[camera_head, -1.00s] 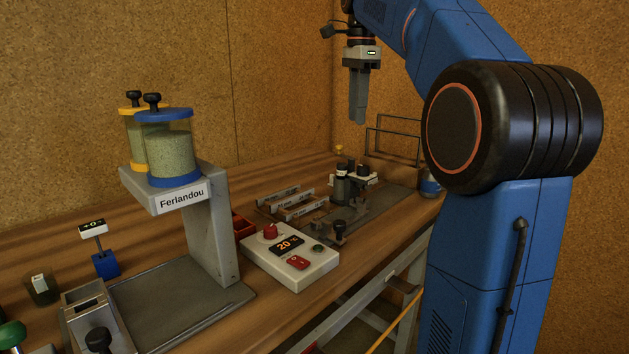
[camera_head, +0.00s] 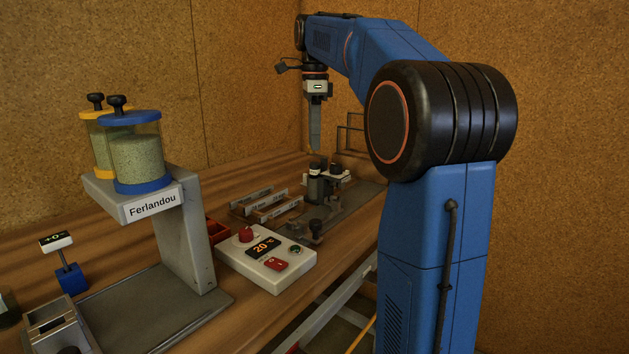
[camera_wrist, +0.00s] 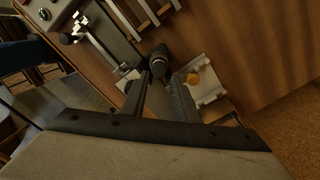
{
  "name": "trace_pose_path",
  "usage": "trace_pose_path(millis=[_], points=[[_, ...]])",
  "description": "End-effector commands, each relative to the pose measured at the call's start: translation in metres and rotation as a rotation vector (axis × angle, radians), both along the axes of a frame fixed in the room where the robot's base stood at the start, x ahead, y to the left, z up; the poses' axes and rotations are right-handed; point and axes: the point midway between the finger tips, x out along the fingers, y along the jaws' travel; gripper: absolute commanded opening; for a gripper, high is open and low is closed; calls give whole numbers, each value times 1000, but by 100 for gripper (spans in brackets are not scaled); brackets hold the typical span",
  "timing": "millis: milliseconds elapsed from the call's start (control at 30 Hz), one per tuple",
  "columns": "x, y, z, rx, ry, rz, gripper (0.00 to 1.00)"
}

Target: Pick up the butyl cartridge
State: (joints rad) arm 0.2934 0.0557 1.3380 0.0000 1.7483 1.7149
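A dark upright cylinder with a pale band (camera_head: 315,184), which looks like the butyl cartridge, stands on the bench at the far end of the grey rail. In the wrist view the dark cylinder (camera_wrist: 161,62) shows just beyond the fingertips. I cannot read a label on it. My gripper (camera_head: 315,148) points down above this group of objects. In the wrist view my gripper (camera_wrist: 160,82) has its two fingers apart, with nothing visibly held between them. From the head view I cannot tell the exact gap between fingertips and cylinder.
Slotted metal racks (camera_head: 262,205), a control box (camera_head: 266,258) showing 20 °C and the Ferlandou stand (camera_head: 190,225) are nearer. A wire rack (camera_head: 352,132) stands behind.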

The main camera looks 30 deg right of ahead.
Motion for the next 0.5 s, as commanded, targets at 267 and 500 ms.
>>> trace_pose_path(millis=[267, 500], points=[[-1, 0, -24, 0, 0, 0, 27], [-2, 1, -49, 1, 2, 1, 27]])
